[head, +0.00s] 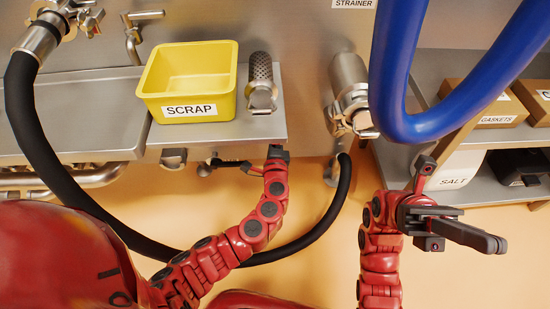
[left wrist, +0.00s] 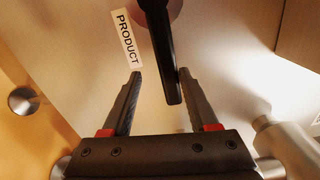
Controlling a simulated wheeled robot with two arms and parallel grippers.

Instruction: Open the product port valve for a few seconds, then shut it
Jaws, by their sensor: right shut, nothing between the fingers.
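The PRODUCT label (left wrist: 127,38) is on a pale panel in the left wrist view. Beside it the black handle of the product port valve (left wrist: 163,50) hangs down, slightly slanted. My left gripper (left wrist: 159,75) is open. The handle's lower end reaches between its fingers, close to the right finger; I cannot tell whether they touch. In the head view my left gripper (head: 237,165) is small and dark under the bench's front edge, and the valve is hard to make out there. My right gripper (head: 490,243) is shut and empty, at the lower right.
A yellow SCRAP bin (head: 190,75) and a perforated metal strainer (head: 261,82) stand on the steel bench (head: 100,115). A black hose (head: 45,155) loops below the bench. A thick blue hose (head: 440,125) hangs at the right, before a shelf with boxes (head: 495,112).

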